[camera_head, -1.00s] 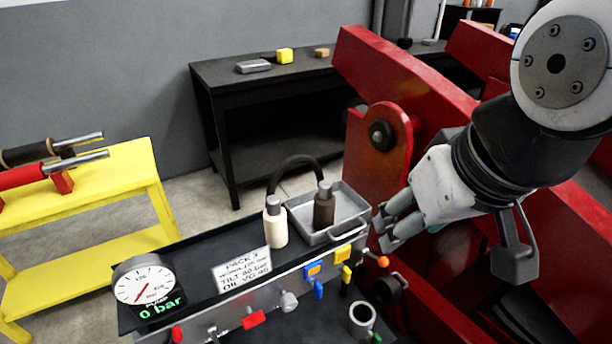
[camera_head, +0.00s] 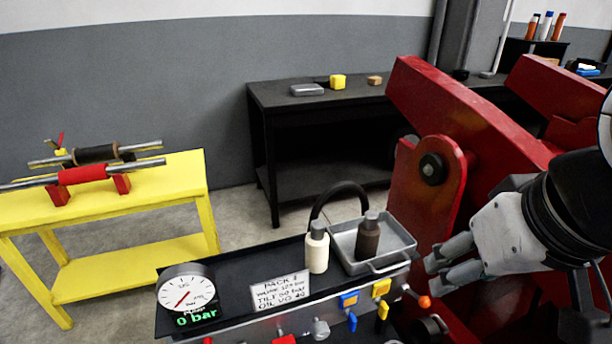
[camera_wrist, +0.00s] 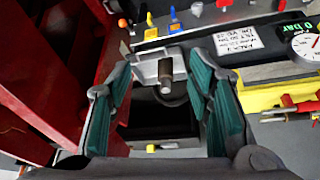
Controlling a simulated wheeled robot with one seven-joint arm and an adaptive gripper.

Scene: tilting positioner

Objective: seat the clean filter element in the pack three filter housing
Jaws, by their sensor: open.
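Two capped filter elements stand on the black pack: a cream one (camera_head: 317,252) beside the grey tray (camera_head: 398,253), and a dark brown one (camera_head: 367,240) in the tray. The cream one looks like the clean element. My gripper (camera_head: 438,268) is open and empty, just right of the tray, apart from both elements. In the wrist view, the brown element (camera_wrist: 166,72) and tray show between my open fingers. I cannot make out the cream element there. The pack's label (camera_head: 280,291) seems to read PACK 3. I cannot clearly identify the filter housing; the pack's front is cut off below.
A gauge (camera_head: 187,291) reads 0 bar. A black hose (camera_head: 338,188) arches behind the elements. Coloured valves (camera_head: 381,288) line the pack front. The red positioner frame (camera_head: 425,180) stands close behind my gripper. A yellow bench (camera_head: 160,195) and black table (camera_head: 275,100) stand farther back.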

